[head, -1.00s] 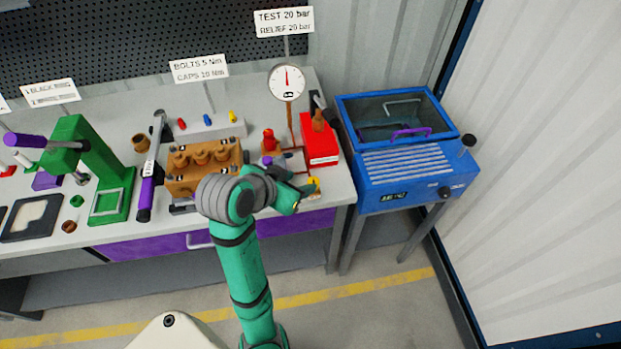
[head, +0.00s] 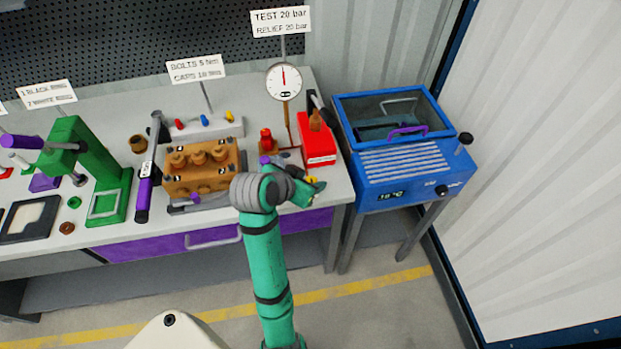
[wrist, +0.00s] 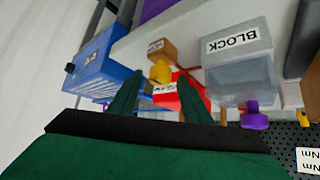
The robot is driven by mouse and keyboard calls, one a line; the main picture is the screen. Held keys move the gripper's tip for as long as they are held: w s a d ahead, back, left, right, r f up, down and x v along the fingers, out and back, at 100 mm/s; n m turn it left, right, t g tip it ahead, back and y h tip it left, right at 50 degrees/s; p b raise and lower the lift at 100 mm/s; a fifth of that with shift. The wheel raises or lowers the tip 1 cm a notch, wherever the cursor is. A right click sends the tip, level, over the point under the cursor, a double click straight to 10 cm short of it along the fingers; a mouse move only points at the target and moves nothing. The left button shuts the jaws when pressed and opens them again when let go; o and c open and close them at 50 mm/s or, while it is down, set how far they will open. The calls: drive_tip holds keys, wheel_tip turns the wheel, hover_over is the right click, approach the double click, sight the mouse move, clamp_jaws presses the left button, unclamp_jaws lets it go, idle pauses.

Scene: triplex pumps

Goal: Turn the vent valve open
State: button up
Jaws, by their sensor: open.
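The vent valve appears to be the yellow knob (wrist: 160,71) on a small brown block in the wrist view. In the head view only a bit of the yellow knob (head: 312,179) shows behind my gripper, at the bench's front right. My gripper (wrist: 159,78) is open and empty. Its two fingers point toward the knob, which lies between the fingertips in the picture; I cannot tell how far beyond them it is. In the head view my gripper (head: 314,190) is over the front edge of the bench, largely end-on.
A grey block labelled BLOCK (wrist: 238,40) and a purple knob (wrist: 251,114) are close to the right finger in the wrist view. A red box (head: 317,140), a gauge (head: 284,82) and a brown pump (head: 201,168) are nearby. A blue machine (head: 405,145) stands right of the bench.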

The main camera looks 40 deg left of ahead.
drive_tip(key=shift+w+f, duration=0.5)
drive_tip(key=shift+w, duration=0.05)
drive_tip(key=shift+c, duration=0.5)
drive_tip(key=c, duration=0.9)
drive_tip(key=shift+a, duration=0.1)
drive_tip(key=shift+c, duration=0.2)
